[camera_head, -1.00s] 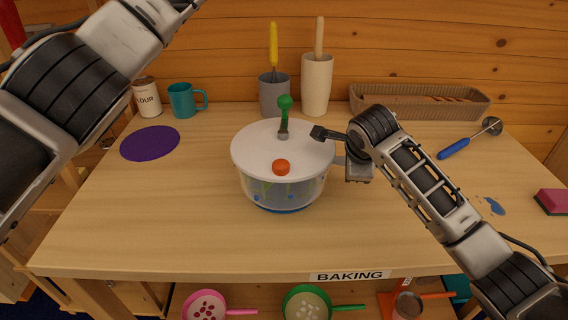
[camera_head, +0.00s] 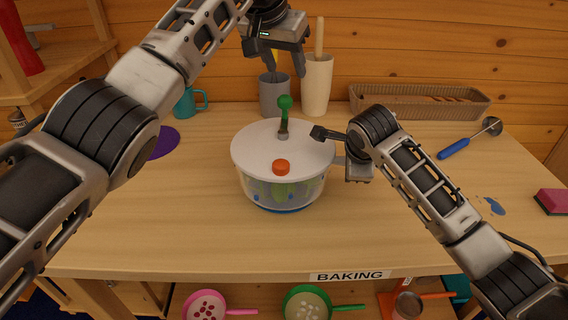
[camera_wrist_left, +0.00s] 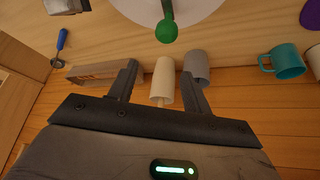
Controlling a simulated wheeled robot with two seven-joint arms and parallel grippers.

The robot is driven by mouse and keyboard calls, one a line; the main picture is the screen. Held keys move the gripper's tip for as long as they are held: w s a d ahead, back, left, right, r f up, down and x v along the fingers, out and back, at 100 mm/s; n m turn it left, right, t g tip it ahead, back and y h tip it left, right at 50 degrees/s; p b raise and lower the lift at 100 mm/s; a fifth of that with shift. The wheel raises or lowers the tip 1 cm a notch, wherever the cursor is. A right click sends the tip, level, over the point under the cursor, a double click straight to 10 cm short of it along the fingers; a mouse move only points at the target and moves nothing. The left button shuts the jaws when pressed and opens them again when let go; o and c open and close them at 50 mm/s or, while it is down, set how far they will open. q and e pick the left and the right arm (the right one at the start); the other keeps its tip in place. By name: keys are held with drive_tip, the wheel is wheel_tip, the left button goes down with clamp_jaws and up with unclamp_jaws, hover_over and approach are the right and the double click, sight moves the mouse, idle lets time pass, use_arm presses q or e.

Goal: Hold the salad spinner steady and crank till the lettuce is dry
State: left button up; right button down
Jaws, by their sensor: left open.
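The salad spinner (camera_head: 280,182) stands upright on the table, with a white lid (camera_head: 255,150), a clear bowl and an orange knob (camera_head: 281,167). Green lettuce (camera_head: 284,190) shows faintly through the bowl. The crank's green knob (camera_head: 285,102) points to the back of the lid; it also shows in the left wrist view (camera_wrist_left: 166,31). My left gripper (camera_head: 285,68) is open and empty, raised above and behind the crank knob; its fingers show apart in the left wrist view (camera_wrist_left: 160,72). My right gripper (camera_head: 328,146) is at the spinner's right rim; its grip is partly hidden.
Behind the spinner stand a grey crock (camera_head: 274,97) and a cream crock (camera_head: 317,88) with utensils. A teal mug (camera_head: 188,103) and purple mat (camera_head: 163,142) are left. A basket (camera_head: 420,102), blue-handled tool (camera_head: 454,149) and pink sponge (camera_head: 551,201) are right. The table front is clear.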

sight(283, 97)
use_arm(q)
wheel_tip(283, 97, down, 8)
drive_tip(key=shift+r, duration=0.25)
drive_tip(key=c, duration=0.7)
